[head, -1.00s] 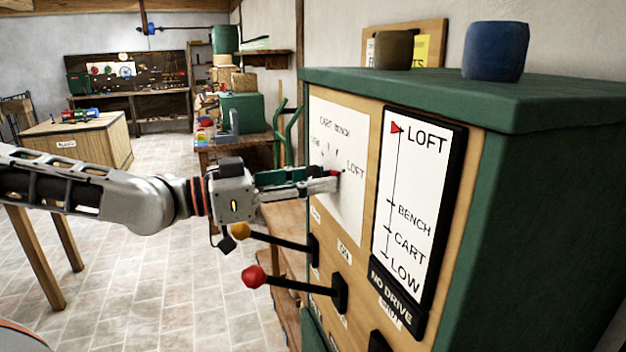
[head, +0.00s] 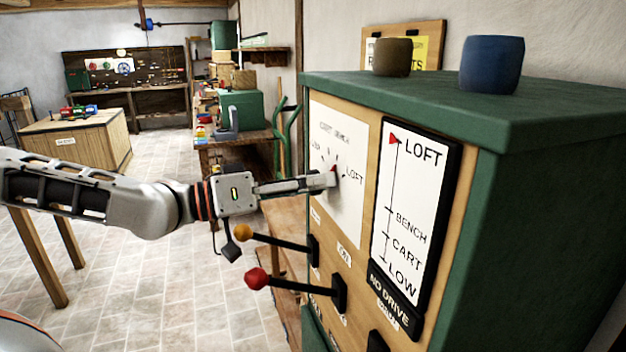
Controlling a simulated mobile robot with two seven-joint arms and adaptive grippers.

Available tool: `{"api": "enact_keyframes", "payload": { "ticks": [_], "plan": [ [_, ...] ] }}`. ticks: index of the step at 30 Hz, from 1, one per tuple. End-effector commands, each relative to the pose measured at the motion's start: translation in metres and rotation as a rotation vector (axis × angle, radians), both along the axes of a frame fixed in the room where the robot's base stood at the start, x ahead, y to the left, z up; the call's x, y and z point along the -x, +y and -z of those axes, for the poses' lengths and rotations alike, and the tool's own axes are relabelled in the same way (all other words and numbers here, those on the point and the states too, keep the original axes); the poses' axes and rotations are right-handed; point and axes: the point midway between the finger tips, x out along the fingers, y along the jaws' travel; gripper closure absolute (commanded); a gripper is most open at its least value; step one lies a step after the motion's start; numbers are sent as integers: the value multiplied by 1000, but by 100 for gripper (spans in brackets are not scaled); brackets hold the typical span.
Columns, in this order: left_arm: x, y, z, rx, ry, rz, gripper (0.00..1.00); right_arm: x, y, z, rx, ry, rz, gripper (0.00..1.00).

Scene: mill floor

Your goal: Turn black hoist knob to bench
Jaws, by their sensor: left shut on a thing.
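The white dial plate (head: 350,215) is on the front of the green and wood cabinet, with LOW, CART, BENCH and LOFT marks around its centre. My left gripper (head: 328,181) reaches in from the left and is shut at the dial's centre. The hoist knob is hidden behind its fingers; only a small red pointer mark (head: 334,167) shows above the fingertips, pointing roughly up toward the BENCH side. The level board (head: 412,205) to the right has its red flag at LOFT. My right gripper is out of view.
Below the dial, a yellow-knobbed lever (head: 243,232) and a red-knobbed lever (head: 256,279) stick out leftward, close under my left gripper. A brown pot (head: 392,57) and a blue pot (head: 491,64) stand on the cabinet top. The tiled floor at left is open.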

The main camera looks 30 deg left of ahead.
Motion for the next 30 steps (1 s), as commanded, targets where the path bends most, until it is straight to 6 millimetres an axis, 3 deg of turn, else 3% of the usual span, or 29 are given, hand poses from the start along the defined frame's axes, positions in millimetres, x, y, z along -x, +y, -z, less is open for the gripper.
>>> {"api": "enact_keyframes", "payload": {
  "ticks": [9,25,26,27,30],
  "plan": [
    [0,0,0,95,87,1,91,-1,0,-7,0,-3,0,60],
    [1,-1,1,114,104,1,91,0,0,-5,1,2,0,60],
    [1,-1,1,114,104,1,64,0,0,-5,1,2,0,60],
    [1,-1,1,114,104,1,54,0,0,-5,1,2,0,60],
    [1,0,1,114,102,1,52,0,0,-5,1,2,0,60]
  ]
}}
